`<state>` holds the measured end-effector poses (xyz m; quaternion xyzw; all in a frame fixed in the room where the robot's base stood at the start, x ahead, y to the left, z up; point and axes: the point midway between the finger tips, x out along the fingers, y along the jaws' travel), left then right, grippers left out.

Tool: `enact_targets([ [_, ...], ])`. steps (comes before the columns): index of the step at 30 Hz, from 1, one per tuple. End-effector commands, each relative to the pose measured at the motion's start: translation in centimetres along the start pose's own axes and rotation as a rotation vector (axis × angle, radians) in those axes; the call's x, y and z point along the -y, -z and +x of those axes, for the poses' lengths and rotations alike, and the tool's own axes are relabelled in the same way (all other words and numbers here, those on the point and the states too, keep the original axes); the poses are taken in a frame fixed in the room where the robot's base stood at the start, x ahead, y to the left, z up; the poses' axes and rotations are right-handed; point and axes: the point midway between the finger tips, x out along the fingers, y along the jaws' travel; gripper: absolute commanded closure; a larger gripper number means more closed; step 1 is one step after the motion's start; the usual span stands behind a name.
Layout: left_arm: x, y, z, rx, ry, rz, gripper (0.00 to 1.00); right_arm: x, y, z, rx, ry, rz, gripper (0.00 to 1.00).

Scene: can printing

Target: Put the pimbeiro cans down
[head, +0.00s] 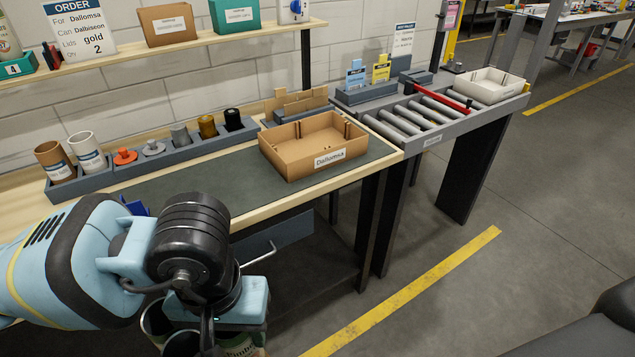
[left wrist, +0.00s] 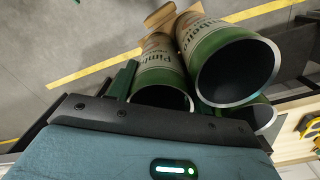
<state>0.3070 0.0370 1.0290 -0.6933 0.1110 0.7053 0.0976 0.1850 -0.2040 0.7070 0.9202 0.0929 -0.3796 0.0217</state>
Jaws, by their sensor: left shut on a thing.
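My left gripper (head: 212,338) hangs low at the bottom of the head view, in front of the workbench, and is shut on the pimbeiro cans. The left wrist view shows the cans close up: one green can with a tan label band (left wrist: 160,75), a larger-looking one beside it (left wrist: 235,68), and part of a third (left wrist: 262,116) behind the gripper's dark edge. Their open, hollow ends face the camera. In the head view only dark can rims and a bit of label (head: 244,351) show below the gripper; the arm hides the rest. My right gripper is not in view.
The workbench has a dark mat (head: 225,180), a rack of cans and lids (head: 175,155) and a cardboard box labelled Dallomsa (head: 312,150). A roller conveyor (head: 425,113) with a white tray (head: 488,86) stands to the right. A shelf (head: 170,48) runs above. The mat's middle is clear.

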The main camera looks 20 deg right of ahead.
Motion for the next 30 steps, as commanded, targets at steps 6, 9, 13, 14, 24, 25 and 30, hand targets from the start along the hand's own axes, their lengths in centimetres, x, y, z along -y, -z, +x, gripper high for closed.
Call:
enact_targets([
  [6,9.1,1.8,1.6,-0.005,0.002,-0.155,0.73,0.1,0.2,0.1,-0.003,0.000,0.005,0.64],
  [9,12.8,1.9,2.1,-0.010,0.006,-0.210,0.73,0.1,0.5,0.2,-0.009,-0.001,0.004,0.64],
  [13,16.4,1.7,2.6,-0.016,0.013,-0.261,0.73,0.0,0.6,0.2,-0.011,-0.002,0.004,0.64],
  [14,17.0,1.6,2.6,-0.018,0.015,-0.270,0.73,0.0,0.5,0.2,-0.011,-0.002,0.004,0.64],
  [24,19.0,1.4,2.8,-0.024,0.020,-0.297,0.73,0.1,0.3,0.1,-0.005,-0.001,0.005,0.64],
  [25,19.0,1.4,2.8,-0.024,0.020,-0.297,0.73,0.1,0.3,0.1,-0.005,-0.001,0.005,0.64],
  [30,19.0,1.4,2.8,-0.024,0.020,-0.297,0.73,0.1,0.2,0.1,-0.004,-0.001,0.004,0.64],
])
